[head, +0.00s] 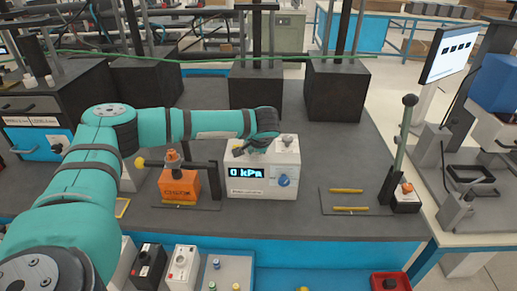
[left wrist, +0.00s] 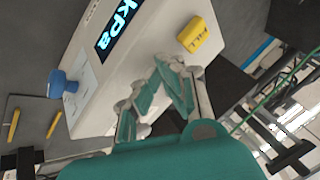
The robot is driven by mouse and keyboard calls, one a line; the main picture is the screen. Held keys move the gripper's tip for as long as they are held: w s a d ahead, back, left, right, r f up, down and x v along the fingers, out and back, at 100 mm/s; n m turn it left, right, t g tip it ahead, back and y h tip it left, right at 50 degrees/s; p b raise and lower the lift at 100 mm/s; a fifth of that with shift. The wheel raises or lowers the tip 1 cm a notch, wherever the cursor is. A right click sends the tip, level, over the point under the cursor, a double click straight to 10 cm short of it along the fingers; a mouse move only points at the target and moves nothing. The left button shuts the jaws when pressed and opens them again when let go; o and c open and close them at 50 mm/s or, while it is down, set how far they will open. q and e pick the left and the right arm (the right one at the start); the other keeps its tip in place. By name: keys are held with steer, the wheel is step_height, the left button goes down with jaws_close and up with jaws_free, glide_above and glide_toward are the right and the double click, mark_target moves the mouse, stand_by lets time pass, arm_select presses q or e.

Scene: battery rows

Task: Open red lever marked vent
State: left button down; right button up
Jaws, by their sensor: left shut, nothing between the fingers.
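A white box (head: 265,182) with a display reading 0 kPa and a blue knob (head: 283,181) stands on the dark bench. In the left wrist view, a yellow tag marked FILL (left wrist: 192,35) is on its top, and the blue knob (left wrist: 63,84) is on its front. I see no red lever marked vent; my left arm hides part of the box's top. My left gripper (head: 258,146) is over the top of the box. The left wrist view shows its teal fingers (left wrist: 165,68) shut and empty, beside the box and apart from the FILL tag. My right gripper is not in view.
Dark blocks (head: 255,92) stand behind. Bench between box and right lever is mostly clear.

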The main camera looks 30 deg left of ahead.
arm_select(q)
steer(key=shift+w+d, duration=0.1)
steer(key=shift+w+d, duration=0.45)
steer(key=shift+w, duration=0.15)
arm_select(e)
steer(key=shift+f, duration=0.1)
arm_select(q)
steer(key=shift+d, duration=0.3)
steer(key=d, duration=0.2)
steer(key=shift+s+d+f, duration=0.2)
steer(key=shift+d, duration=0.1)
steer(key=shift+s+d+r+b, duration=0.45)
steer(key=shift+d+r, duration=0.1)
steer(key=shift+d, duration=0.15)
steer(key=b, duration=0.2)
glide_toward(267, 155)
steer(key=shift+s+v, duration=0.35)
steer(key=shift+v, duration=2)
steer(key=shift+a+f, duration=0.1)
steer(key=shift+f, duration=0.05)
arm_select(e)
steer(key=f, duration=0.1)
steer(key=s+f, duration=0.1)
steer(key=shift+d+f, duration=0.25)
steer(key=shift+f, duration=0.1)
